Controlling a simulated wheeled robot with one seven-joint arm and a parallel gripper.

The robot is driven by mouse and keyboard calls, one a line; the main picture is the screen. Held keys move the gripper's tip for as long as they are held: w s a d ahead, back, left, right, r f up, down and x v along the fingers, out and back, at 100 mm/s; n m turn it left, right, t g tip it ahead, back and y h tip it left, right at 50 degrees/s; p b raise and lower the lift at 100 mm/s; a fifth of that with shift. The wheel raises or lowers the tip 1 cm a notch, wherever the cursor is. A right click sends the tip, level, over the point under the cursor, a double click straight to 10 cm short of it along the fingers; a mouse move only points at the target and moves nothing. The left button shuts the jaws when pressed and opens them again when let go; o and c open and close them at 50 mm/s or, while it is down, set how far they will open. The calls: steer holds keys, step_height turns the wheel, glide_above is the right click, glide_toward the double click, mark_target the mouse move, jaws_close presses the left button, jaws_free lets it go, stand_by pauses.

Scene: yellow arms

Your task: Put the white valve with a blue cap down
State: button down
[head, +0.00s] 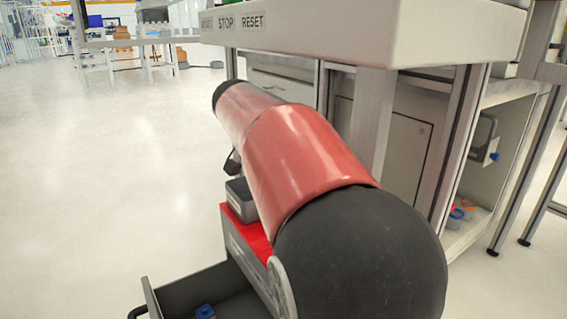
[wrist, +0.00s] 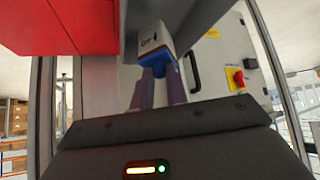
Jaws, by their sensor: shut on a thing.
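The white valve with a blue cap (wrist: 153,40) shows in the wrist view, white body toward the top of the picture and blue part toward my fingers. My gripper (wrist: 158,78) is shut on it at the blue part. The far end of the valve runs up to a dark edge at the top of the view. In the head view my red and black arm hides the gripper, and I cannot make out the held valve there.
In the head view a dark tray (head: 178,296) at the bottom holds a small blue item (head: 205,312). A white-topped bench (head: 360,32) stands close behind my arm. Open floor lies left. A cabinet with a red and yellow switch (wrist: 236,79) shows in the wrist view.

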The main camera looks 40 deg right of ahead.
steer(key=shift+w+d+f, duration=0.1)
steer(key=shift+d+f, duration=0.25)
steer(key=shift+w+d+r+g+y+p, duration=0.15)
steer(key=shift+w+d+g+y+p, duration=0.1)
steer(key=shift+d+y+p, duration=0.2)
steer(key=shift+w+d+r+g+y+p, duration=0.1)
steer(key=shift+d+g+y+p, duration=0.2)
steer(key=shift+y, duration=0.25)
steer(key=shift+w+d+y+p, duration=0.3)
steer(key=shift+d+y, duration=0.2)
steer(key=shift+y, duration=0.1)
steer(key=shift+s+a+f+b, duration=0.15)
steer(key=shift+f+b, duration=0.35)
steer(key=shift+f, duration=0.4)
steer(key=shift+f, duration=0.1)
steer(key=c, duration=1.4)
jaws_free()
